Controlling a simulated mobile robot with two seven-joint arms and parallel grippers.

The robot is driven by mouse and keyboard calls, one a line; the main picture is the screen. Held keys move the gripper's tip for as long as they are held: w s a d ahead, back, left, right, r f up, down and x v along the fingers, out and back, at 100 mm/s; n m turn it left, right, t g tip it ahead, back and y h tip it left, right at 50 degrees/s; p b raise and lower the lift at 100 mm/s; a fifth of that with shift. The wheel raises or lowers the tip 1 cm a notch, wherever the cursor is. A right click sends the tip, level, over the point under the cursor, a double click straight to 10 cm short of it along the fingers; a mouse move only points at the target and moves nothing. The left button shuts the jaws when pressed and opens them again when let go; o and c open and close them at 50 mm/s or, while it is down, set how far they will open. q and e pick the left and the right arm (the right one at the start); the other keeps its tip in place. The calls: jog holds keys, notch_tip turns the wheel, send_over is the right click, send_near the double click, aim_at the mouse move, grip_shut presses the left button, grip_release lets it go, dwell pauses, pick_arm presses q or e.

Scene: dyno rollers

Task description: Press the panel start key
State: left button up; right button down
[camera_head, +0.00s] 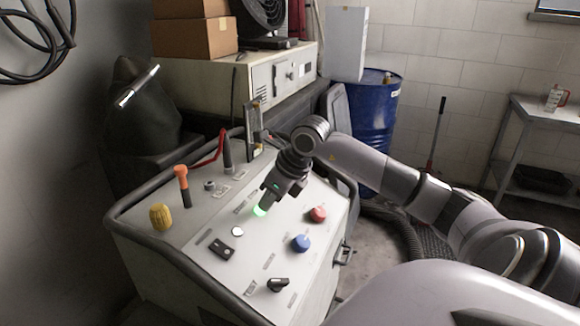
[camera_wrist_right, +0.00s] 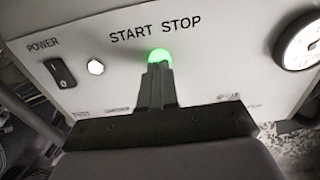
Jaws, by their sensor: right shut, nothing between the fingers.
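The start key is a round green lit button (camera_head: 260,210) on the sloped pale panel (camera_head: 205,285) of the console. In the right wrist view the green button (camera_wrist_right: 159,54) glows beside the START STOP lettering. My right gripper (camera_head: 265,203) is shut and empty, its fingers pointing down at the button. In the right wrist view the fingertips (camera_wrist_right: 157,68) overlap the button's lower edge; whether they touch it I cannot tell. My left gripper is not in view.
A white round lamp (camera_head: 237,231) and black power switch (camera_head: 222,249) sit left of the button. Red (camera_head: 318,214) and blue (camera_head: 301,242) knobs stand to its right. A yellow knob (camera_head: 160,217) and orange-topped lever (camera_head: 182,185) rise at the left.

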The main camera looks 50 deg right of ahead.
pick_arm(q)
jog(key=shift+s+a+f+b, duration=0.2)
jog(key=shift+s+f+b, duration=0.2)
jog(key=shift+b, duration=0.25)
pick_arm(e)
jog(key=v, duration=1.2)
jog(key=shift+r, duration=0.15)
jog(key=shift+d, duration=0.1)
